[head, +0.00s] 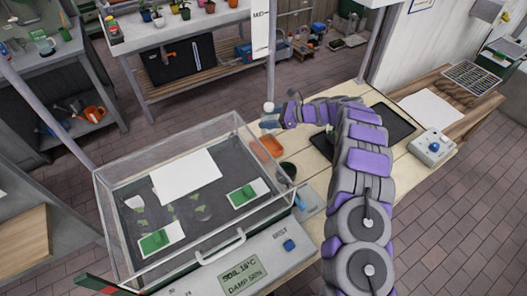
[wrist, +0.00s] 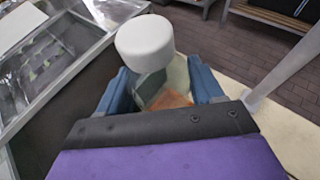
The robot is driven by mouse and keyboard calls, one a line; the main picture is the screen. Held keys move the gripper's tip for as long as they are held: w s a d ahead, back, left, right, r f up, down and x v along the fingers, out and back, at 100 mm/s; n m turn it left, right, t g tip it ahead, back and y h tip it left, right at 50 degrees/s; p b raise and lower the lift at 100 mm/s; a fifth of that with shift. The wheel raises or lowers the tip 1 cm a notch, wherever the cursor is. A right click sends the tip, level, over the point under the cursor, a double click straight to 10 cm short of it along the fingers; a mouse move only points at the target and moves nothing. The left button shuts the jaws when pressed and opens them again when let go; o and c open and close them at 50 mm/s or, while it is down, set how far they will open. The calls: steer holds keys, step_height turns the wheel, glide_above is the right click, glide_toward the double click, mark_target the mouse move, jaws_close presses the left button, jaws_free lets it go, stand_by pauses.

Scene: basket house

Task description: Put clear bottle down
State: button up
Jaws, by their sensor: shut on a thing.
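The clear bottle has a white cap, which shows in the head view (head: 268,107) just above my gripper (head: 270,122). In the wrist view the clear bottle (wrist: 145,42) stands between my blue fingers (wrist: 162,80), its white cap toward the camera and its pale clear body below. My gripper is shut on the bottle's body. The bottle appears near the back edge of the wooden table (head: 316,181), behind an orange tray (head: 267,148). I cannot tell whether its base touches anything.
A clear-walled box (head: 140,165) with green-marked cards fills the table's left. A dark cup (head: 287,171) stands by the orange tray. A black mat (head: 393,122) lies right of my arm, and a grey device with a blue knob (head: 432,147) sits at the right end. A post (head: 271,60) rises behind.

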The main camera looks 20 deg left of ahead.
mark_target(266, 137)
steer(key=shift+a+f, duration=0.85)
steer(key=shift+f, duration=0.2)
steer(key=f, duration=0.1)
steer(key=d+f+b, duration=0.1)
steer(key=f, duration=0.2)
steer(key=shift+d+f, duration=0.35)
steer(key=f, duration=0.1)
steer(key=a+f, duration=0.1)
steer(key=f+b, duration=0.1)
steer(key=f, duration=0.1)
steer(key=shift+a, duration=0.3)
steer(key=shift+d, duration=0.5)
steer(key=o, duration=0.7)
steer(key=shift+d, duration=0.1)
steer(key=shift+c, duration=0.2)
steer(key=o, duration=0.3)
steer(key=shift+o, duration=0.3)
steer(key=shift+a, duration=0.4)
steer(key=p+v, duration=0.1)
steer(key=v, duration=1.1)
steer(key=shift+p, duration=0.4)
